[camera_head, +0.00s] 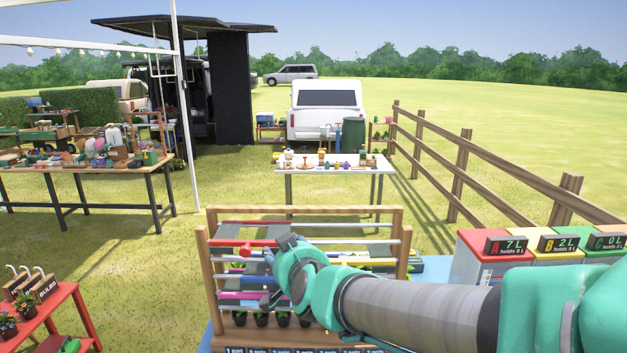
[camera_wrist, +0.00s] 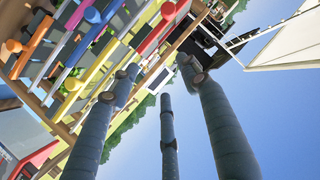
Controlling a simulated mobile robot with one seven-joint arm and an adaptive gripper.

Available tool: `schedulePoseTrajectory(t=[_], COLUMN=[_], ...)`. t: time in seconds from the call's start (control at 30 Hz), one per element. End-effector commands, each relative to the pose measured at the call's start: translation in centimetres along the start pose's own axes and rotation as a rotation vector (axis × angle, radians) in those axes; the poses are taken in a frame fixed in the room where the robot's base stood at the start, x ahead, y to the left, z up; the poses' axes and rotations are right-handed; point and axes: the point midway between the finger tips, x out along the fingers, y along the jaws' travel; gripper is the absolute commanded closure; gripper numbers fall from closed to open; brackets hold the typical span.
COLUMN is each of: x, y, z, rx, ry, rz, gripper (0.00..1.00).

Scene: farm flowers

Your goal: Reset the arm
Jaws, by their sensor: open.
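My arm reaches in from the right in the head view, and my gripper (camera_head: 275,270) is at the wooden rack (camera_head: 394,216) with coloured rods. The arm hides part of the rack. In the wrist view my gripper (camera_wrist: 162,78) shows its long grey fingers spread apart, with nothing between them. The rack's coloured rods (camera_wrist: 92,42) fill the upper left of that view, beside the fingers. I cannot tell whether a finger touches a rod.
Small potted plants (camera_head: 262,319) stand low in the rack. Labelled coloured bins (camera_head: 490,262) are at the right, by a wooden fence (camera_head: 460,170). A red bench (camera_head: 48,312) stands at left, and a white table (camera_head: 333,168) behind. Grass between them is open.

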Motion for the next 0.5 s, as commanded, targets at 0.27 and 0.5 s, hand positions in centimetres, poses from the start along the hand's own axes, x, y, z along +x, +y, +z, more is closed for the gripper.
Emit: schedulePoseTrajectory(t=[0.27,0.5], x=[-10.8,-21.6], y=[6.9,12.8], z=[2.5,8.0], rx=[-0.001,0.009], ry=[-0.219,-0.435], rz=[0.014,0.112], gripper=[0.53,0.53])
